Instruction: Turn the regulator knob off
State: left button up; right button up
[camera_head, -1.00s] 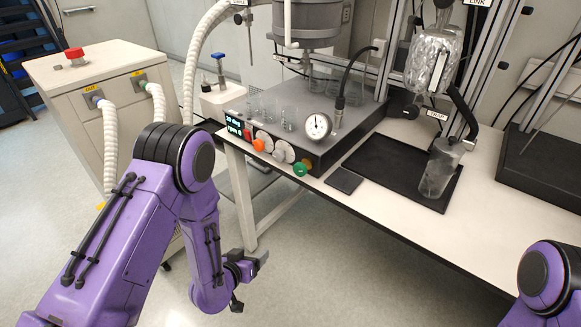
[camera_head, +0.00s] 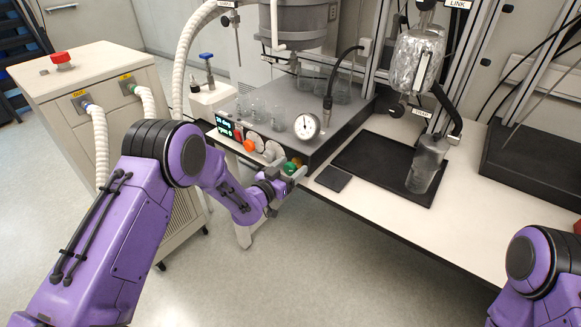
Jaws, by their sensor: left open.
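The control box (camera_head: 331,143) has a row of knobs along its front face. An orange knob (camera_head: 249,146) and a grey dial (camera_head: 254,140) sit on its left part. A green knob (camera_head: 290,167) sits at its right end. No label shows which one is the regulator knob. My left gripper (camera_head: 285,173) is open at the green knob, with its fingers around or just in front of it; I cannot tell whether they touch it. The gripper partly covers the green knob and the second dial. My right gripper is out of view; only part of my right arm shows at lower right.
A round gauge (camera_head: 306,126) and glass beakers stand on the box. The white table's (camera_head: 390,222) front edge runs right of my left gripper. A black tray (camera_head: 374,176) holds a glass (camera_head: 427,165). A cabinet with a red button (camera_head: 61,62) stands at left.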

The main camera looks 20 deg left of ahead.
pick_arm(q)
jog(key=c, duration=1)
jog(key=shift+c, duration=0.2)
